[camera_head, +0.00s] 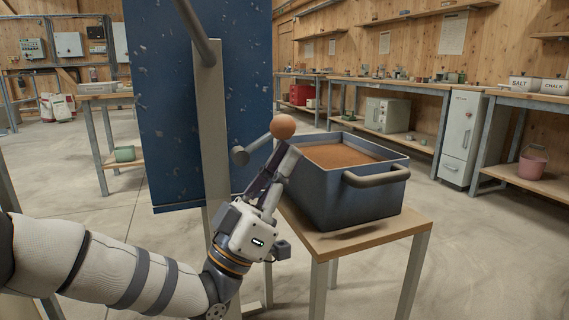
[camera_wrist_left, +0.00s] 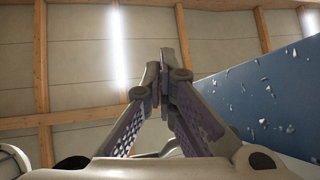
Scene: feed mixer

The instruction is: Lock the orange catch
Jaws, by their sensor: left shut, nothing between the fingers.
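The orange catch shows as a round orange knob (camera_head: 283,126) on a short grey bar with a grey cylindrical end, in front of the blue panel's right edge. My left gripper (camera_head: 287,158) points up from below, with its fingertips just under the knob. I cannot tell whether they touch it. Its fingers are shut with nothing between them, and in the left wrist view the fingertips (camera_wrist_left: 164,78) meet. The knob does not show in the left wrist view. My right gripper is not in view.
A tall blue speckled panel (camera_head: 165,95) with a grey post (camera_head: 213,130) stands left of the knob. A blue bin (camera_head: 335,200) of brown feed sits on a wooden table (camera_head: 375,236) close to the right of my gripper. Open floor lies further right.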

